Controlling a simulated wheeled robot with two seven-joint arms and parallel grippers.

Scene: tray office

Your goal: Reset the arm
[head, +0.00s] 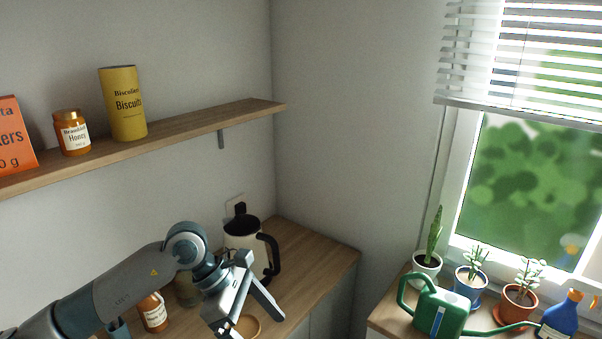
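My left arm (130,293) comes in from the lower left over the wooden counter. Its gripper (252,322) points down with its two fingers spread apart, and I see nothing held between them. A round tan dish (248,327) shows partly behind and between the fingers; the gripper hides some of it. I cannot tell how far the fingertips are above the counter. My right gripper is not in view.
A cream kettle (241,240) with a black handle stands behind the gripper. A labelled jar (153,312) stands beside the forearm. A wall shelf (180,136) holds a yellow biscuit tin (123,104) and honey jar (72,133). A green watering can (440,311) and potted plants stand right.

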